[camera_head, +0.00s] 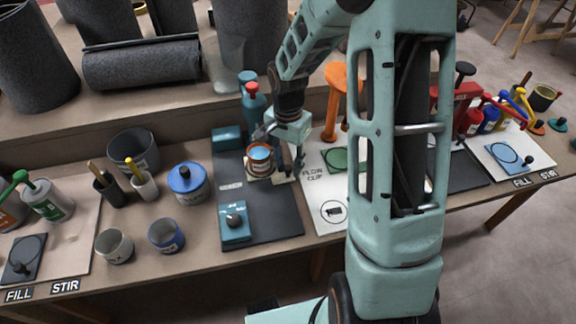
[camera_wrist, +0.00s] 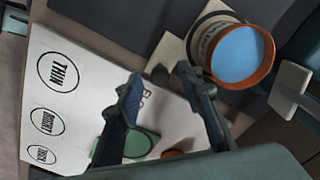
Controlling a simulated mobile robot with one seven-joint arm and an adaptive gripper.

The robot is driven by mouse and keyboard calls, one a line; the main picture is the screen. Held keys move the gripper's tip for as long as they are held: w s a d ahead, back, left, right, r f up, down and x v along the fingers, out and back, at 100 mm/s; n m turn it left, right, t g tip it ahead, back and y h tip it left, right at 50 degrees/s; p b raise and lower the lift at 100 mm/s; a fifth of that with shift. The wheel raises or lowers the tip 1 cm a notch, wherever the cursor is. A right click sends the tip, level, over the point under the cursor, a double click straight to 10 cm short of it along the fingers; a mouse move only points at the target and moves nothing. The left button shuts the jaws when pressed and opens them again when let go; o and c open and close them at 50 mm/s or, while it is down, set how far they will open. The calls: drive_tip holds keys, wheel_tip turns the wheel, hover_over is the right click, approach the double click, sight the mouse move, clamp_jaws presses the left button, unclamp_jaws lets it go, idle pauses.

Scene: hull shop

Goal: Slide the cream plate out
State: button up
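The cream plate (camera_head: 284,179) lies at the dark mat, under a cup (camera_head: 260,160) with an orange-brown rim and blue contents. In the wrist view, the cup (camera_wrist: 240,55) covers much of the plate (camera_wrist: 172,55). A small dark knob (camera_wrist: 158,74) shows at the plate's near corner. My gripper (camera_head: 299,160) is just right of the cup and plate in the head view. In the wrist view, my gripper (camera_wrist: 158,76) is open, with the knob appearing between its fingertips. I cannot tell whether they touch it.
A white board (camera_head: 318,190) with printed circles and a green pad (camera_head: 336,158) lies to the right. An orange stand (camera_head: 335,95) and a blue bottle (camera_head: 254,103) rise behind. A blue box with a knob (camera_head: 235,224) sits at the mat's front. Cans and pots stand left.

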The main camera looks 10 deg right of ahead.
drive_tip(key=shift+f, duration=0.3)
clamp_jaws()
idle(0.3)
